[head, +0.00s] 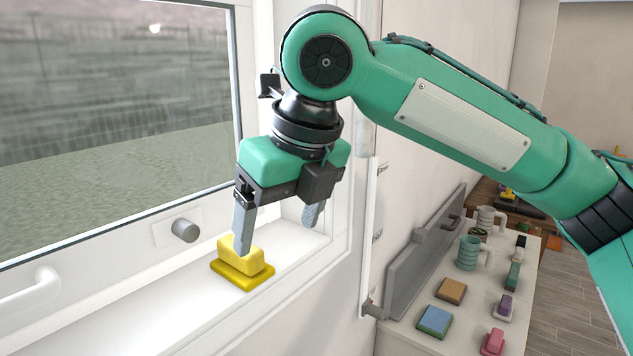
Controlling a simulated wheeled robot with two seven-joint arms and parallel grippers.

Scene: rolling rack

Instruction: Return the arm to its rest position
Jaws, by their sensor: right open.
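My right arm comes in from the right, and its right gripper (277,222) points down over the window sill (170,304). The two grey fingers are spread apart, with nothing between them that I can see. A yellow block (240,257) sits on a darker yellow base (243,278) on the sill, just below the fingers. The left fingertip overlaps the top of the yellow block in the picture; I cannot tell whether it touches. My left gripper is out of view.
The window frame (245,80) and a grey knob (185,230) are close by on the left. A white counter (400,338) at lower right holds mugs, a blue-topped block (434,320), a tan block (451,290) and a pink piece (493,341). A grey panel (425,262) stands along its wall side.

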